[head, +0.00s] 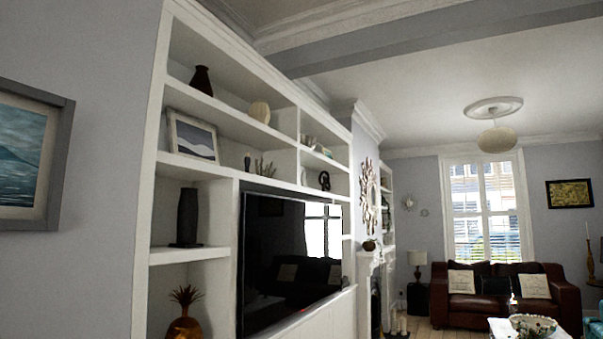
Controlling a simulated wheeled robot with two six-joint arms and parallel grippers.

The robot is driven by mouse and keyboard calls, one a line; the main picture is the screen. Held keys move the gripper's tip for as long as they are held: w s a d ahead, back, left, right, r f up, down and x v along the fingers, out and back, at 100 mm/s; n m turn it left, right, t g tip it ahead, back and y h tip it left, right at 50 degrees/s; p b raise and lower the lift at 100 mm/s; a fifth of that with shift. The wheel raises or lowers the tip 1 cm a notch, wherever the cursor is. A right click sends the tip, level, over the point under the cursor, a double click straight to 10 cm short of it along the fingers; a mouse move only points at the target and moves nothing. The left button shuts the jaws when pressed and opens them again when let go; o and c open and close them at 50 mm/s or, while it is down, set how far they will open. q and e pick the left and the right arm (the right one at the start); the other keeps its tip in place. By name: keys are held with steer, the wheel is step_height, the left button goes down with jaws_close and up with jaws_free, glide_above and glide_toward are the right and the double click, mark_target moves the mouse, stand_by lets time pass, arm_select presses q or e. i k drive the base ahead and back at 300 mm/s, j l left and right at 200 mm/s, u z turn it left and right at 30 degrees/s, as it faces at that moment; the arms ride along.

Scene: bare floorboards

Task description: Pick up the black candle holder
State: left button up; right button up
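I cannot tell for sure which thing is the black candle holder. A tall dark cylindrical object (187,217) on a flat dark base stands upright on a middle shelf at the left. A small dark object (247,163) and a black looped ornament (324,181) stand on a higher shelf. A dark brown vase (201,80) stands on the top shelf. Neither of my grippers is in view.
A white built-in shelf unit (140,230) fills the left, around a large television (285,255). A pineapple-shaped ornament (185,315) sits low. A brown sofa (495,300), a white table with a bowl (533,324) and a fireplace (375,270) are farther back.

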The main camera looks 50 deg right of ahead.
mark_target(247, 160)
steer(key=z, duration=1.25)
steer(key=i+l+z, duration=0.5)
steer(key=i, duration=0.25)
steer(key=i+z, duration=0.25)
steer(key=i+l, duration=0.1)
steer(key=i, duration=0.4)
steer(key=i+l+u, duration=0.15)
steer(key=i, duration=0.3)
steer(key=i+l, duration=0.15)
steer(key=i, duration=0.35)
steer(key=i+l+u, duration=0.1)
steer(key=i, duration=0.4)
